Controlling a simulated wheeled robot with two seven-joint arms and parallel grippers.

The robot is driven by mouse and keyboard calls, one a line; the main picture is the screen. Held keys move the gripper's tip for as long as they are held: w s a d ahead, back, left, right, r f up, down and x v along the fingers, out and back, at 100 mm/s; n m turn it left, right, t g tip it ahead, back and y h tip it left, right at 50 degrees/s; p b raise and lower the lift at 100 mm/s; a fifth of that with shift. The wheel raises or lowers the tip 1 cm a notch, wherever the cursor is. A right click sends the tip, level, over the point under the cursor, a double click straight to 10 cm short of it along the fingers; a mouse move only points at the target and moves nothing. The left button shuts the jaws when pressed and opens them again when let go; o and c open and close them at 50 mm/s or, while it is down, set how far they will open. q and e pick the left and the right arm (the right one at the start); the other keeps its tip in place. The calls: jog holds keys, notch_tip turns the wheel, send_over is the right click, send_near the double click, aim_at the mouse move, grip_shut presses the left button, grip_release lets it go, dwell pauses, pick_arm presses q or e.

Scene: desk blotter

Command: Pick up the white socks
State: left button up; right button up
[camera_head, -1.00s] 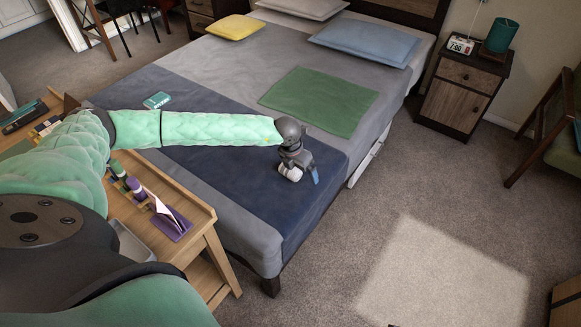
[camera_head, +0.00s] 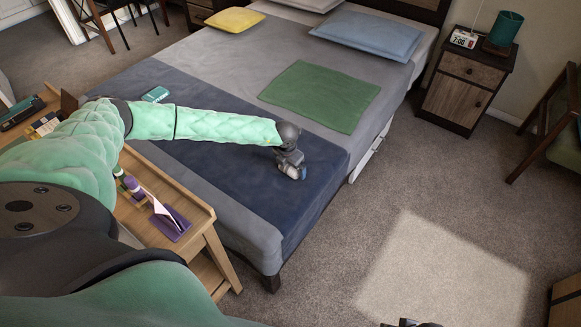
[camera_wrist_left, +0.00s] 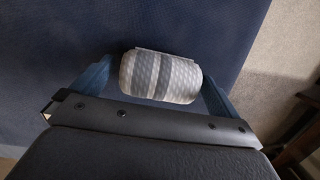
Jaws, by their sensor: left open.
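The white socks (camera_wrist_left: 160,77), a rolled pair with grey bands, lie on the dark blue blanket in the left wrist view. My left gripper (camera_wrist_left: 155,85) is open, with one blue finger on each side of the socks. The left finger sits close to the roll and the right finger is near its right end; I cannot tell whether either touches. In the head view my left gripper (camera_head: 296,172) is low over the blanket near the bed's right side, and the socks (camera_head: 289,171) are partly hidden under it. My right gripper does not show clearly.
The dark blue blanket (camera_head: 200,170) lies across the bed's near end, with a green mat (camera_head: 320,95) beyond it. A teal item (camera_head: 155,94) lies at the left. A wooden desk (camera_head: 195,225) stands beside the bed at lower left. Carpet lies to the right.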

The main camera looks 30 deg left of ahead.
pick_arm(q)
jog(key=shift+f, duration=0.15)
jog(key=c, duration=1)
jog(key=shift+r, duration=0.2)
